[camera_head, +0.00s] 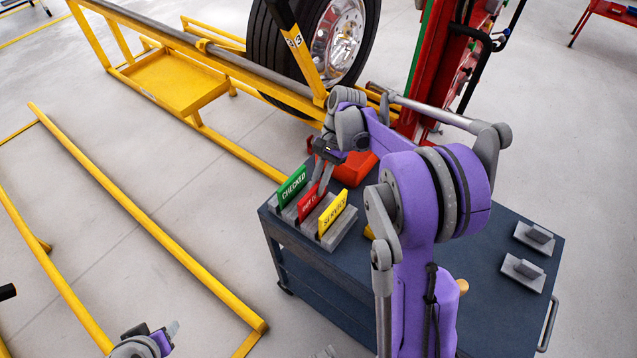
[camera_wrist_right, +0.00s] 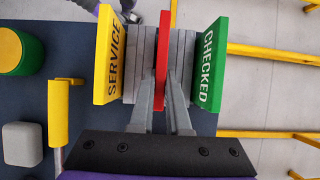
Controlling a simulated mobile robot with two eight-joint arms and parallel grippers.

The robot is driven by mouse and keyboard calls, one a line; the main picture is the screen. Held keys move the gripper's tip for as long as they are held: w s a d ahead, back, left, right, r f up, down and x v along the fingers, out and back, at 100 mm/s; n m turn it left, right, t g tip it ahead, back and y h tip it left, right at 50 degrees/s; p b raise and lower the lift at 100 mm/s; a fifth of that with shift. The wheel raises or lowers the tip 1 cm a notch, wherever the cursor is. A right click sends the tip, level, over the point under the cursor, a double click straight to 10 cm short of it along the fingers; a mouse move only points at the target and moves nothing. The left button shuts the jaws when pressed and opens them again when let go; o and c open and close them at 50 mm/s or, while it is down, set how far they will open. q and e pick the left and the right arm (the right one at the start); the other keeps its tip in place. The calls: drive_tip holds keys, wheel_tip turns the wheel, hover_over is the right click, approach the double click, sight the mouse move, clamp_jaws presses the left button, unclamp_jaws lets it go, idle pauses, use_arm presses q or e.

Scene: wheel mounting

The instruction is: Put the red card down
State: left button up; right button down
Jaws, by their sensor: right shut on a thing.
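The red card (camera_head: 309,202) stands between the green CHECKED card (camera_head: 291,186) and the yellow SERVICE card (camera_head: 332,214), at the grey slotted holder (camera_head: 343,230) on the dark cart. My right gripper (camera_head: 321,186) is shut on the red card; in the right wrist view the card (camera_wrist_right: 162,60) sits between its two fingertips (camera_wrist_right: 161,92). I cannot tell whether the card's bottom edge rests in its slot. My left gripper (camera_head: 165,336) is at the bottom left of the head view, away from the cart; its jaw opening is unclear.
The dark blue cart top (camera_head: 470,285) carries two grey blocks (camera_head: 525,273) on its right side and a red object (camera_head: 355,168) behind the holder. A large wheel (camera_head: 335,40), a yellow frame (camera_head: 190,85) and a red stand (camera_head: 430,80) are behind. Yellow rails lie on the left floor.

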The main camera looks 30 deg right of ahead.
drive_tip(key=c, duration=0.9)
unclamp_jaws()
drive_tip(key=shift+d+r, duration=0.15)
drive_tip(key=shift+r, duration=0.25)
drive_tip(key=v, duration=1.1)
drive_tip(key=s+a+f+n+t+h, duration=0.2)
drive_tip(key=s+a+n, duration=0.4)
drive_tip(key=s, duration=0.3)
drive_tip(key=s+a+f+n+t+h, duration=0.3)
drive_tip(key=s+a+f+n+t, duration=0.2)
drive_tip(key=s+a+n, duration=0.2)
drive_tip(key=shift+s+a+t+p, duration=0.4)
drive_tip(key=shift+s+a, duration=0.4)
drive_tip(key=shift+s, duration=0.15)
drive_tip(key=shift+f, duration=0.1)
